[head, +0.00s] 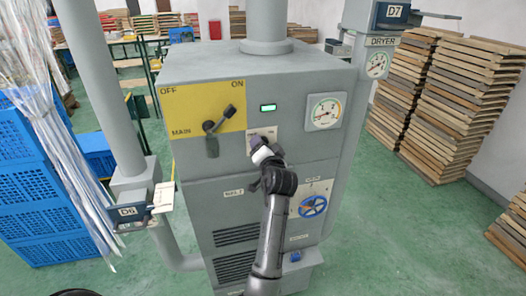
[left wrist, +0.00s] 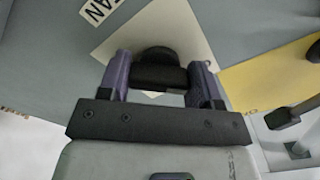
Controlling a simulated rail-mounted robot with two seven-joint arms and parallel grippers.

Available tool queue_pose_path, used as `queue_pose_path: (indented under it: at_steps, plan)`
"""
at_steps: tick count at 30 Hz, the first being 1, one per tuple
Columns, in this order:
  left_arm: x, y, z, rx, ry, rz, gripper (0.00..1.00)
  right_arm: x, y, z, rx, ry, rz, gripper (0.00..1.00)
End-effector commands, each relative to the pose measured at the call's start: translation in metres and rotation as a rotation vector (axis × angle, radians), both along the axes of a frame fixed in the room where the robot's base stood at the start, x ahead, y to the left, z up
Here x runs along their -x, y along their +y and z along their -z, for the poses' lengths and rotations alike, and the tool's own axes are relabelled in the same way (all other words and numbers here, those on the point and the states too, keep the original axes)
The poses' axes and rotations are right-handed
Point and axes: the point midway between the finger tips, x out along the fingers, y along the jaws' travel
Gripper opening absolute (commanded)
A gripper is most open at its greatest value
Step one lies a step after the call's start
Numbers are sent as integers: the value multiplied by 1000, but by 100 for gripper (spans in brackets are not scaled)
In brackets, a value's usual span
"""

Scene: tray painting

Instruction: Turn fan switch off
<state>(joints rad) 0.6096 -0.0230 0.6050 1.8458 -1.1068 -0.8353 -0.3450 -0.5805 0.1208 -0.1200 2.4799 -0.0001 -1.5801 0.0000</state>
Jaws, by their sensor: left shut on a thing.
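The fan switch is a black knob (left wrist: 158,66) on a cream plate (left wrist: 172,28) marked with FAN lettering in the left wrist view. The plate (head: 254,132) also shows on the grey cabinet (head: 190,66) in the head view, below a green-lit display. My left gripper (head: 258,144) is at this plate and covers the knob there. In the left wrist view the purple fingers of my left gripper (left wrist: 161,72) are on either side of the knob, shut on it. The knob's exact angle is hard to tell. My right gripper is not in view.
A yellow MAIN panel with a black lever (head: 218,120) is just left of the fan switch. Blue crates (head: 40,185) and wooden tray stacks (head: 455,110) stand at the sides.

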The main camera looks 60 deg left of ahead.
Motion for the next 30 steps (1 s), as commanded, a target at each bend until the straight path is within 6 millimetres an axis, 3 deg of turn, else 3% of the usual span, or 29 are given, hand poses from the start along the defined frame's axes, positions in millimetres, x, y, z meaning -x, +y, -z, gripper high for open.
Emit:
queue_pose_path:
  at_steps: [18, 19, 26, 30]
  plan:
    - [0, 0, 0, 9, -34, 1, 35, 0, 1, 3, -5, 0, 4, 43]
    - [0, 0, 0, 9, -34, 1, 61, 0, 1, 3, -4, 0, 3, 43]
    - [0, 0, 0, 9, -32, 1, 83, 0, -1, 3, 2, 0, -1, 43]
    - [0, 0, 0, 9, -31, 0, 84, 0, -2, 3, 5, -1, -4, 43]
